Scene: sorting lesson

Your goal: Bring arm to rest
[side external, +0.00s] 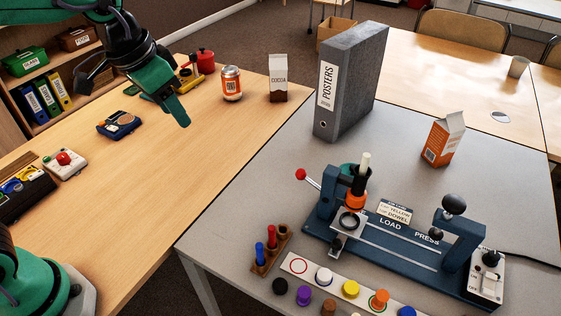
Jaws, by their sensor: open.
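My gripper (138,98) hangs above the wooden table (170,165) at the upper left. My arm reaches in from the top left corner.
A blue press fixture (385,248) stands on the grey table (265,165), with coloured pegs and discs in front. A grey POSTERS binder (352,85), an orange carton (443,140), an orange can (231,84) and a cocoa carton (278,80) stand behind. Shelved binders (45,95) are left.

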